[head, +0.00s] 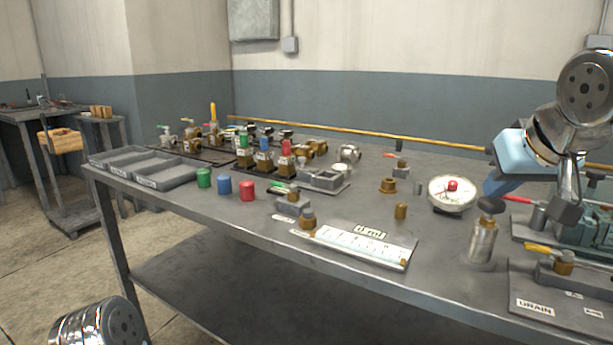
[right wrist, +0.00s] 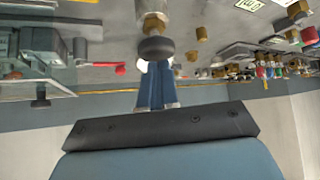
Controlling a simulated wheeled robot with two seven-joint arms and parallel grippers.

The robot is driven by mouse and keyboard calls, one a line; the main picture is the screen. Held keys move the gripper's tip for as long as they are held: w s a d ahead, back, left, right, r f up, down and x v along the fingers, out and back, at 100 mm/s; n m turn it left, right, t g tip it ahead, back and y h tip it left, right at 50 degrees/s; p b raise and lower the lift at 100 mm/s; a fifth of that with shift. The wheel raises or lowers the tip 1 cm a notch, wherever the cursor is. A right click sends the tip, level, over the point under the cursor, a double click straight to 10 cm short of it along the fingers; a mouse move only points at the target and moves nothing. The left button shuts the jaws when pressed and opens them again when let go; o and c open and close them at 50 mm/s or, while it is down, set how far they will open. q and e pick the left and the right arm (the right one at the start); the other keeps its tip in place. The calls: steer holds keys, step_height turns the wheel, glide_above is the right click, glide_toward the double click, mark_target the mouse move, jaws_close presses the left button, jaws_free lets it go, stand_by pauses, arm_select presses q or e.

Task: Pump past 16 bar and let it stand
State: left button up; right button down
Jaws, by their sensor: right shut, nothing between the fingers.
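The pump is an upright silver cylinder (head: 482,243) with a dark round knob (head: 490,204) on top, at the right of the bench. My right gripper (head: 493,191) is shut and empty, with its blue fingertips right at the knob from above. In the right wrist view the knob (right wrist: 156,48) sits just beyond the closed fingers (right wrist: 156,86); I cannot tell whether they touch. The round white gauge (head: 450,191) with a red centre stands left of the pump; its needle is too small to read. A valve with a yellow handle (head: 543,248) is on the plate labelled DRAIN (head: 535,307). My left gripper is out of view.
A red lever (head: 518,199) and green machine (head: 590,228) are close right of the pump. A white ruled board (head: 362,246), brass fittings (head: 401,211) and coloured caps (head: 247,190) lie left. Grey trays (head: 160,172) are at the far left. The bench front is mostly clear.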

steer(key=shift+f, duration=0.35)
step_height(320, 180, up, 5)
steer(key=p, duration=0.5)
steer(key=shift+r, duration=0.2)
steer(key=shift+r+p, duration=0.25)
steer(key=shift+p, duration=0.05)
steer(key=shift+r, duration=0.95)
